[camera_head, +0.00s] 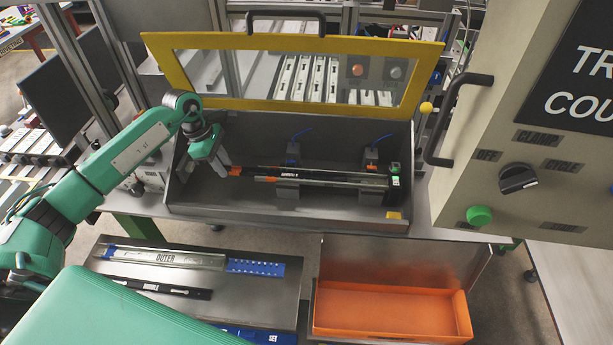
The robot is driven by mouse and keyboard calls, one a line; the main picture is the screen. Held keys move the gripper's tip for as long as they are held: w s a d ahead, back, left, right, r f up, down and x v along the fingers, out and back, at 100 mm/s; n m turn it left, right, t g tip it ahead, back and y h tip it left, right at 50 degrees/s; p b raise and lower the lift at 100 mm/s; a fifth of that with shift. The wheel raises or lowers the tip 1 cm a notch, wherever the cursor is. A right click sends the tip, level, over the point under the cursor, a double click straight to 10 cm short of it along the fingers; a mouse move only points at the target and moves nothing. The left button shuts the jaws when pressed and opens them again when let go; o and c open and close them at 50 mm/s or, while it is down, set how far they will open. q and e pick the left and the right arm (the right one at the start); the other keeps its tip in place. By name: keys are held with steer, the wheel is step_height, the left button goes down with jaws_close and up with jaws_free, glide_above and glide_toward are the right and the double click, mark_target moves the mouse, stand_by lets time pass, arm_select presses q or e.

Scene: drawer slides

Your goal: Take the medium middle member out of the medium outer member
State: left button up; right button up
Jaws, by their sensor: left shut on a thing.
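A slide assembly lies level in the grey fixture box, with long dark and silver rails (325,178) side by side and small white lettering. I cannot tell for certain which rail is the medium middle member and which the medium outer member. An orange end piece (236,170) shows at the left end of the rails. My left gripper (222,170) is at this left end, pointing down, shut on the end of the slide. The fingers hide the exact contact. My right gripper is not in view.
The yellow-framed window lid (290,104) stands open behind the box. A rail marked OUTER (165,257) and a black rail (155,288) lie on the front-left table. An empty orange tray (390,312) is front right. A control panel (520,130) bounds the right.

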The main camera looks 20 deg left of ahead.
arm_select(q)
steer(key=shift+s+a+b, duration=0.2)
steer(key=shift+a+b, duration=0.15)
steer(key=shift+a, duration=0.85)
steer(key=shift+s+a+b, duration=0.25)
steer(key=shift+a+b, duration=0.15)
steer(key=shift+a, duration=0.35)
steer(key=shift+s+a+b, duration=0.2)
steer(key=shift+a+b, duration=0.2)
steer(key=shift+a, duration=0.35)
steer(key=o, duration=1.1)
steer(key=shift+o, duration=0.6)
step_height(320, 180, up, 8)
steer(key=p, duration=0.3)
